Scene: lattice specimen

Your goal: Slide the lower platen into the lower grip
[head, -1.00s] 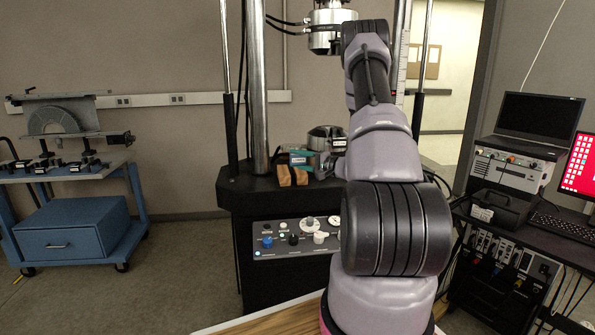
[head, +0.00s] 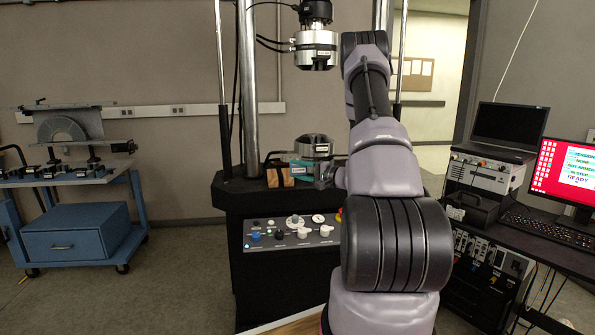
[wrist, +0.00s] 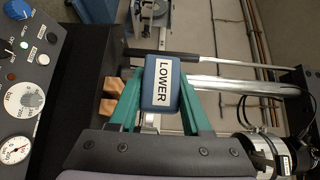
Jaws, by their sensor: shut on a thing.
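The lower platen (wrist: 161,84) shows as a blue block labelled LOWER. It sits between the teal fingers of my gripper (wrist: 160,98), which is shut on it. The block hides what lies behind it in the wrist view. In the head view my gripper (head: 303,164) is partly behind my arm, low in front of the lower grip. The lower grip (head: 314,144) is a silver and dark cylinder on the black machine base. I cannot tell whether the platen touches it or has entered it.
Wooden blocks (head: 280,177) stand on the base left of my gripper. The upper grip (head: 316,50) hangs above, with cables; a steel column (head: 247,95) rises at left. A control panel (head: 290,233) fronts the base. A monitor desk (head: 560,245) is at right.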

